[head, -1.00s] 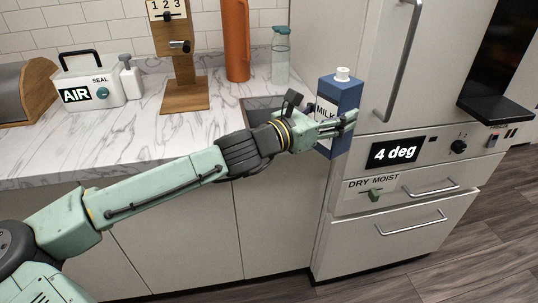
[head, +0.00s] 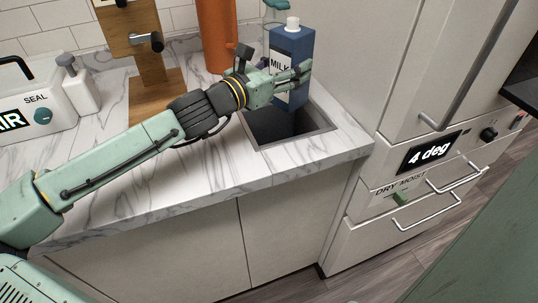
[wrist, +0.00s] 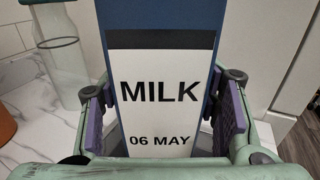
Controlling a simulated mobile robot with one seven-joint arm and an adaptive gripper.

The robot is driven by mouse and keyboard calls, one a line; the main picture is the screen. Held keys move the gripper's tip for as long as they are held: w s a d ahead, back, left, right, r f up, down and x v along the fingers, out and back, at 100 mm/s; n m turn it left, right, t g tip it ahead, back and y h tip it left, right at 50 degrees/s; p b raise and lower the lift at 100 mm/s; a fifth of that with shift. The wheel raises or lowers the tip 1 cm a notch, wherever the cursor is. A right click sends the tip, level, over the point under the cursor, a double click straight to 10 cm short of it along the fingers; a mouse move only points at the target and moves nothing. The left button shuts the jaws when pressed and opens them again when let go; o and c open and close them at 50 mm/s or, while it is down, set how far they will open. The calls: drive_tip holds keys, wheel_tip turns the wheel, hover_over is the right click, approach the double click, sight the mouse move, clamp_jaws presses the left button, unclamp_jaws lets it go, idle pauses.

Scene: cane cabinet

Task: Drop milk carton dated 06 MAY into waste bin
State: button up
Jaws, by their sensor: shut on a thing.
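A blue milk carton (head: 291,55) with a white cap is upright in my gripper (head: 300,75). In the wrist view the carton (wrist: 160,90) has a white label reading MILK and 06 MAY, and the gripper pads (wrist: 165,125) are at both its sides. My gripper is shut on the carton. In the head view they are above the far part of a dark square opening (head: 318,120) in the marble counter. The inside of the opening is dark, and the carton's lower end is in front of its back edge.
The marble counter (head: 225,180) surrounds the opening. A clear bottle (wrist: 62,55) and an orange cylinder (head: 216,35) stand close behind. A wooden stand (head: 150,95) and a white AIR SEAL device (head: 35,105) are left. The tall fridge (head: 350,60) bounds the right side.

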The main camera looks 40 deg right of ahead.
sight(280, 94)
drive_tip(key=f+b, duration=0.1)
drive_tip(key=f, duration=0.1)
drive_tip(key=f+b, duration=0.1)
drive_tip(key=shift+s+f, duration=0.2)
drive_tip(key=shift+f, duration=1.15)
drive_tip(key=o, duration=1.4)
drive_tip(key=shift+a, duration=0.1)
drive_tip(key=a, duration=0.4)
drive_tip(key=s+a, duration=0.1)
drive_tip(key=a, duration=0.2)
drive_tip(key=s+a, duration=0.1)
drive_tip(key=a, duration=0.3)
drive_tip(key=shift+a, duration=0.35)
